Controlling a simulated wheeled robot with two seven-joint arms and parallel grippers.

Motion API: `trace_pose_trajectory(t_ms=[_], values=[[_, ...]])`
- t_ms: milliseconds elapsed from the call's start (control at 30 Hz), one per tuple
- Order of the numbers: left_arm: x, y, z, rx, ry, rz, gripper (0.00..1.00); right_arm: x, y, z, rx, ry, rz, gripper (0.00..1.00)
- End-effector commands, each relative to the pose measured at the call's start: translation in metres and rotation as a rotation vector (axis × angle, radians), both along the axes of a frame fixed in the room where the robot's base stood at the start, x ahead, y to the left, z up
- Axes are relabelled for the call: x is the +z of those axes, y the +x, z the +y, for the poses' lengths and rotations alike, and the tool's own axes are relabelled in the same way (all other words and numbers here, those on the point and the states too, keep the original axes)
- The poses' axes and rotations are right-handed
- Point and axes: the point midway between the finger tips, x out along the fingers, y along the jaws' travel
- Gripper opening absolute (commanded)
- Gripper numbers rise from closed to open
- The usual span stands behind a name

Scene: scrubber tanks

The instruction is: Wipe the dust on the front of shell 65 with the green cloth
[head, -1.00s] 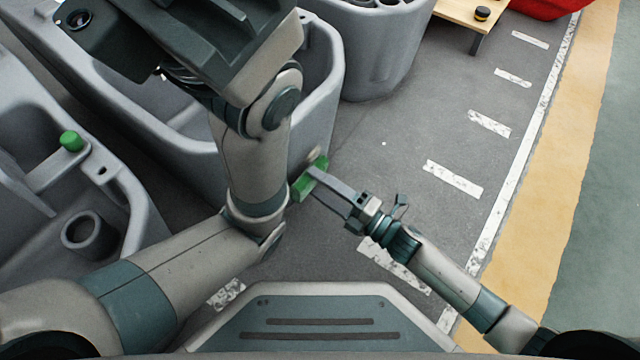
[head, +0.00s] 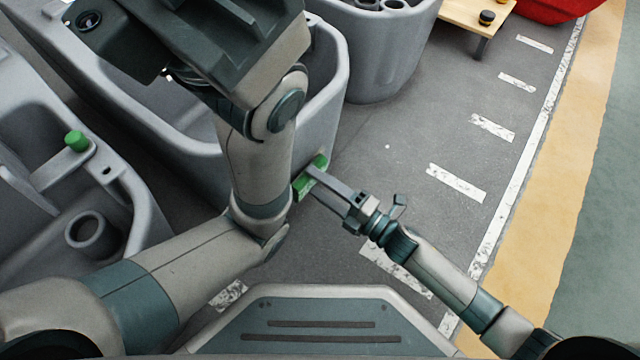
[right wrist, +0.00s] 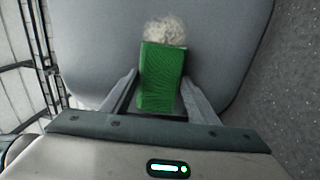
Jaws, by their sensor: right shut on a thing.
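My right gripper (head: 312,180) is shut on the green cloth (right wrist: 162,78), a folded block between its two fingers. The cloth is at the rounded front end of a grey tank shell (head: 326,105); it looks close to or against the wall, but contact is not certain. In the right wrist view a pale, fuzzy dust patch (right wrist: 166,30) is on the shell wall just beyond the cloth's far edge, partly hidden by it. No number is readable on the shell. My left arm crosses in front of the shell, and its fingers do not show.
Another grey shell (head: 120,185) with a green cap (head: 77,141) stands at the left. A further grey tank (head: 375,55) and a wooden table (head: 470,14) are at the back. The floor (head: 400,125) right of the shell is clear, with white dashes.

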Motion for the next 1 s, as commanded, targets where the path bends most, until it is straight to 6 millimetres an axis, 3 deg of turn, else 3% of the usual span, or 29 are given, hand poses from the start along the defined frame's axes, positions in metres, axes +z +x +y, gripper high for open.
trace_pose_trajectory(t_ms=[533,1000], values=[[0.001,0.000,0.000,0.000,0.000,0.000,0.31,0.001,0.005,0.004,0.000,0.000,0.000,0.36],[0.000,0.000,0.000,0.000,0.000,0.000,0.31,0.000,0.028,-0.014,0.000,-0.002,-0.001,0.36]])
